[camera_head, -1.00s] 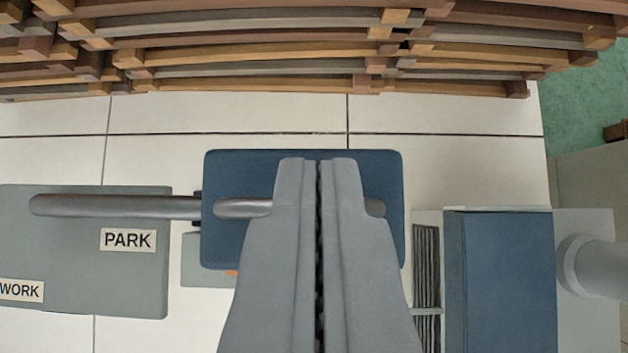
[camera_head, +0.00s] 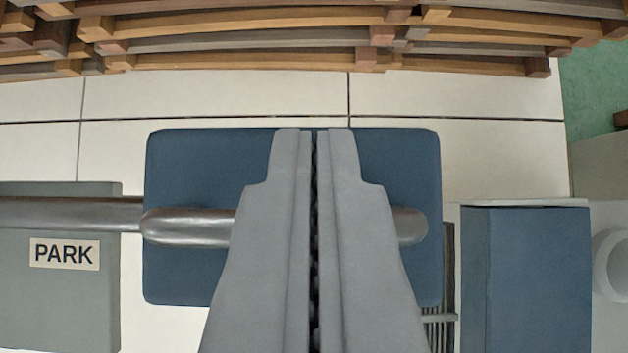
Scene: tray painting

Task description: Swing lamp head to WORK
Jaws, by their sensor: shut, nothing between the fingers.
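The lamp head is a blue rounded block (camera_head: 190,170) in the middle of the view. A short grey metal bar (camera_head: 185,227) lies across its face, and my gripper covers the bar's middle. A grey metal arm (camera_head: 70,214) runs from the head to the left edge. The arm passes over a grey-green plate (camera_head: 85,310) with a PARK label (camera_head: 65,254). The WORK label is out of view. My gripper (camera_head: 315,135) is shut and empty, its fingers in front of the head and bar. I cannot tell whether they touch.
Stacked wooden strips (camera_head: 280,40) span the back. A blue box (camera_head: 525,280) stands at the right, with a slatted grey part (camera_head: 440,325) beside it and a pale round part (camera_head: 612,265) further right. Pale tiled surface (camera_head: 500,120) is bare between the strips and the head.

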